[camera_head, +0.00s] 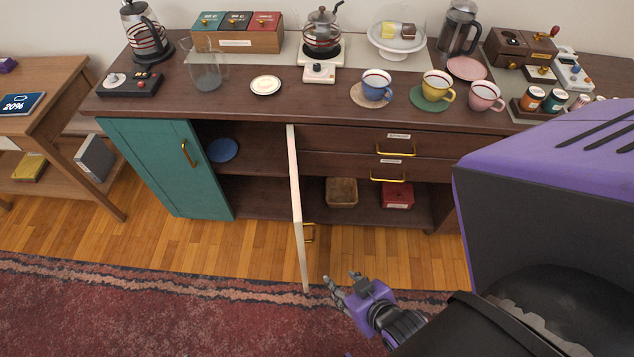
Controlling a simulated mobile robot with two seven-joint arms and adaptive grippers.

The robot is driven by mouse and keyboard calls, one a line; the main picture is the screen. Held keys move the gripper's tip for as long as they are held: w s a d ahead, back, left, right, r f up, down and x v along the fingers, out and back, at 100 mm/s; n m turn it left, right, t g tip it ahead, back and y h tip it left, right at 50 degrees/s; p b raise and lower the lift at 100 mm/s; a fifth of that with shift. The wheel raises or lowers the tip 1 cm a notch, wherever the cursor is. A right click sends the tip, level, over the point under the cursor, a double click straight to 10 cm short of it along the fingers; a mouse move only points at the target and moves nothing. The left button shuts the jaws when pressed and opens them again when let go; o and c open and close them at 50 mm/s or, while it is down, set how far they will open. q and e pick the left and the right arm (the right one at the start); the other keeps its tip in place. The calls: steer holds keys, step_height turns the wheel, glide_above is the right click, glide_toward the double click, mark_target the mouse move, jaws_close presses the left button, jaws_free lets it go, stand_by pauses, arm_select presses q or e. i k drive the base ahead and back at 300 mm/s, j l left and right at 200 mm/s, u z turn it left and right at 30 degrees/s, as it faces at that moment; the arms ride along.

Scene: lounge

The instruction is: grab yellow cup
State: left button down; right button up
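The yellow cup (438,87) stands upright on a round green coaster (429,98) near the front edge of the sideboard top, with a blue cup (376,85) to its left and a pink cup (485,96) to its right. My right gripper (343,283) is low in front of the sideboard, over the floor and rug edge, well below and apart from the yellow cup. Its fingers are spread open with nothing between them. My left gripper is not in the view.
An open cream cabinet door (297,210) juts forward just left of my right gripper. The sideboard (250,110) has two shut drawers with brass handles. A glass jug (206,72), a white saucer (265,86) and a white cake stand (397,42) stand on top.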

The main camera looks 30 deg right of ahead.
mark_target(439, 90)
steer(key=l, duration=0.45)
steer(key=i+l+z, duration=0.15)
steer(key=l, duration=0.35)
steer(key=z, duration=1.4)
steer(key=i+l+u, duration=0.1)
steer(key=l, duration=0.35)
